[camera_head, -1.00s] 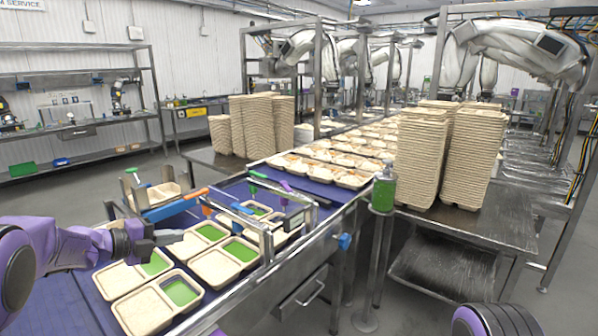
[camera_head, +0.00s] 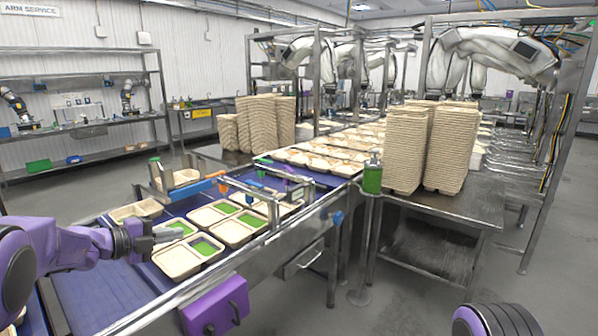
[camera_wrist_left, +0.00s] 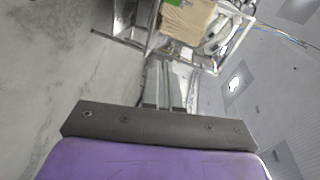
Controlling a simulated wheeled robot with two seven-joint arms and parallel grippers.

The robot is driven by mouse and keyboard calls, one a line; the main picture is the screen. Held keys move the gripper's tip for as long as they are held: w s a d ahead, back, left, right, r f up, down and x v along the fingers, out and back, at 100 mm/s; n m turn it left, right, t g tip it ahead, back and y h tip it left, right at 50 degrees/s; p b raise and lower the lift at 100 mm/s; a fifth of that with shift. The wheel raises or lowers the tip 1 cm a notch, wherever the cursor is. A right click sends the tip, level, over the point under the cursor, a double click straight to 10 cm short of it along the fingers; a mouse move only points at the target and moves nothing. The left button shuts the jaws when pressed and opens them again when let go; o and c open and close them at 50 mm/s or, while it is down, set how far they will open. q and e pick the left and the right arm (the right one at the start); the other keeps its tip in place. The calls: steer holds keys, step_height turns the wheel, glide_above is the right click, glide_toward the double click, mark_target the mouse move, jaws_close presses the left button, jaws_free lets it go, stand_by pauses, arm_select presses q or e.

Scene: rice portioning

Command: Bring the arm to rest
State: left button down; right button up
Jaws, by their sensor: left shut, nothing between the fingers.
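My left gripper (camera_head: 166,236) reaches in from the left in the head view, over the near end of the conveyor and beside the nearest trays. Its fingers are shut and empty; they also show in the left wrist view (camera_wrist_left: 165,95). A beige tray (camera_head: 180,262) with a green portion in one compartment lies just right of and below the fingertips. Whether the fingers touch any tray cannot be told. My right gripper is out of view; only a purple rounded part of my body (camera_head: 497,320) shows at bottom right.
The blue conveyor belt (camera_head: 95,290) carries several trays toward the back. A metal rail frame (camera_head: 262,200) stands over it. Tall tray stacks (camera_head: 418,150) stand on the right table (camera_head: 470,228). Grey floor (camera_head: 420,310) is free at front right.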

arm_select(q)
steer(key=s+a+f+n+t+y+b, duration=0.1)
steer(key=s+f+n+y, duration=0.25)
steer(key=f+n, duration=0.55)
steer(key=s+f+n+y+b, duration=0.1)
steer(key=s+f+n+y, duration=0.3)
steer(key=f+n, duration=0.5)
steer(key=s+a+f+n+t+y+b, duration=0.1)
steer(key=s+f+n+y, duration=0.3)
steer(key=f+n, duration=0.5)
steer(key=s+d+f+n+g+b, duration=0.1)
steer(key=s+f+g, duration=0.2)
steer(key=s+f, duration=0.3)
steer(key=s+d+f+n+g+y+b, duration=0.1)
steer(key=s+f, duration=0.6)
steer(key=s, duration=0.9)
steer(key=s+d+f+n+g+b, duration=0.1)
steer(key=s+f+g, duration=0.5)
steer(key=s, duration=0.6)
steer(key=shift+f+n+y+b, duration=0.4)
steer(key=shift+f+n, duration=0.3)
steer(key=shift+n, duration=0.2)
